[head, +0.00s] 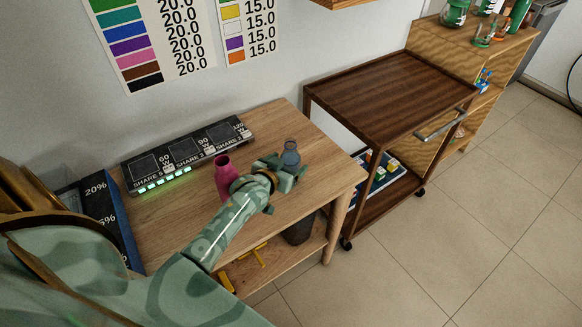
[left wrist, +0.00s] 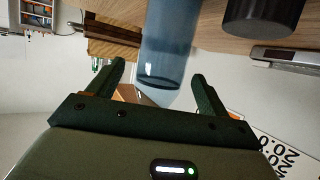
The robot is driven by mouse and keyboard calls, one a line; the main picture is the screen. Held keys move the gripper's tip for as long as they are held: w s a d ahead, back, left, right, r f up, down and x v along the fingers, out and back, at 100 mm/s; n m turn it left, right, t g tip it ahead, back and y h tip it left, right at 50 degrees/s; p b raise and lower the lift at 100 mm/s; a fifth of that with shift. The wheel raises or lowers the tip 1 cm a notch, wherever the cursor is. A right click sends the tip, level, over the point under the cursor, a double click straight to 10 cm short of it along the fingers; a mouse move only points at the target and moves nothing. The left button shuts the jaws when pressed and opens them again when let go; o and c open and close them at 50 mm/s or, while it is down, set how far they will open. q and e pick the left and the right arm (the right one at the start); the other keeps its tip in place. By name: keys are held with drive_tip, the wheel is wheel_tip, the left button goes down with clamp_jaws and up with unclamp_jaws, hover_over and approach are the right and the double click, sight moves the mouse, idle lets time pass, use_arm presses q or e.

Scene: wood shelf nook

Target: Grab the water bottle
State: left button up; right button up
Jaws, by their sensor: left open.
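A translucent blue water bottle (head: 291,154) stands on the light wooden table (head: 320,150), near its right part. My left gripper (head: 286,168) is at the bottle, and it partly hides the bottle's lower part in the head view. In the left wrist view the picture is tipped over, and the blue bottle (left wrist: 172,45) shows between and just beyond the two dark green fingers of my left gripper (left wrist: 158,73). The fingers are spread open, with clear gaps at the bottle's sides. I cannot tell whether either finger touches it. My right gripper is not in view.
A pink bottle-like vessel (head: 223,173) stands left of my gripper, close to my forearm. A dark power-strip-like panel (head: 185,155) lies along the table's back. A dark brown cart (head: 385,95) stands to the right. Floor (head: 480,240) at the right is clear.

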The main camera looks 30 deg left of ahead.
use_arm(q)
drive_tip(key=b+x, duration=0.1)
drive_tip(key=x, duration=0.3)
drive_tip(key=shift+w+f, duration=0.1)
drive_tip(key=shift+f, duration=0.1)
drive_tip(key=shift+r, duration=0.1)
drive_tip(key=shift+c, duration=0.3)
drive_tip(key=c, duration=1)
drive_tip(key=shift+c, duration=1.1)
drive_tip(key=shift+r, duration=0.15)
